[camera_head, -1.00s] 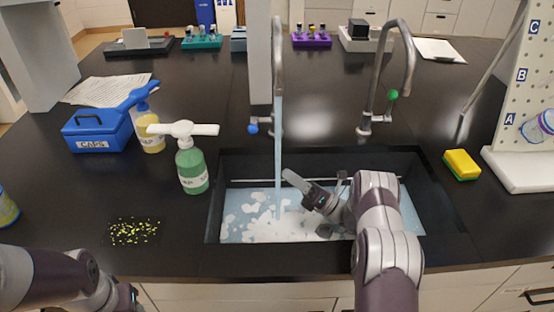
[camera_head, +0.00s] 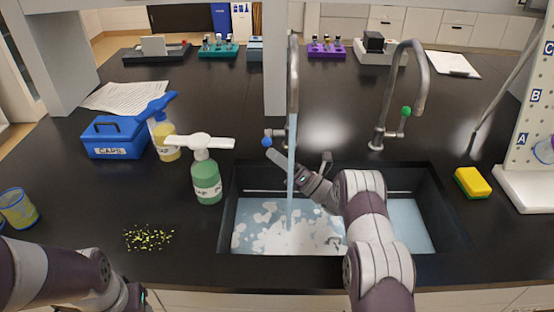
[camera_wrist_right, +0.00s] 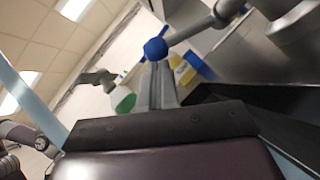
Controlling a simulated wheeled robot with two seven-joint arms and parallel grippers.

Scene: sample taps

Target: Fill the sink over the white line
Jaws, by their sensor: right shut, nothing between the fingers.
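The black sink (camera_head: 455,225) holds bluish water (camera_head: 410,215) with white foam (camera_head: 270,232). A thin white line (camera_head: 252,191) shows on its back wall, above the water surface. A stream runs from the left tap (camera_head: 293,70), which has a blue knob (camera_head: 267,142). The right tap (camera_head: 418,75) has a green knob (camera_head: 406,111), and no stream shows below it. My right gripper (camera_head: 272,155) is shut and empty, its tips close to the blue knob. In the right wrist view, the blue knob (camera_wrist_right: 156,49) is just beyond the fingers (camera_wrist_right: 158,80); contact is unclear. My left gripper is out of view.
A green soap bottle (camera_head: 207,180) stands left of the sink, with a yellow bottle (camera_head: 166,140) and blue box (camera_head: 112,137) behind. A yellow sponge (camera_head: 472,182) and pegboard (camera_head: 525,185) are at right. Yellow bits (camera_head: 148,238) lie on the counter near the front left.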

